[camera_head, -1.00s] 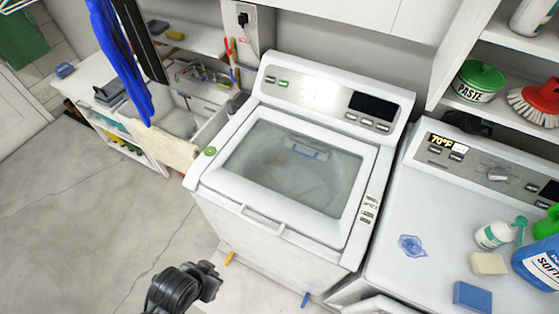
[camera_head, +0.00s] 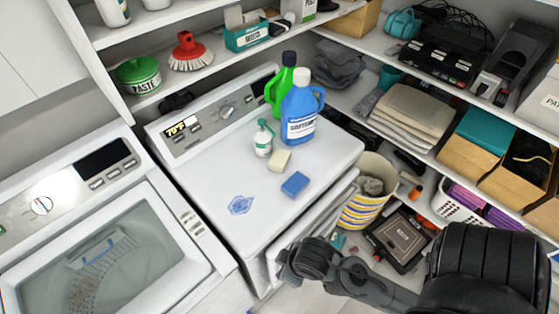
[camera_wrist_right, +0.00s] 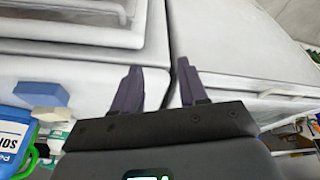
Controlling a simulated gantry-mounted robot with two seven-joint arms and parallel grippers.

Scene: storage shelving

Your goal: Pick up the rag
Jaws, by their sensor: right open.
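No single rag can be picked out with certainty. My left gripper is not in view.
On the right-hand white machine (camera_head: 215,165) stand a blue bottle (camera_head: 300,105), a green bottle (camera_head: 280,88), a small white bottle (camera_head: 263,140), a pale block (camera_head: 279,160) and a blue sponge (camera_head: 295,184). Shelves line the back and right. A washer (camera_head: 120,250) is at left.

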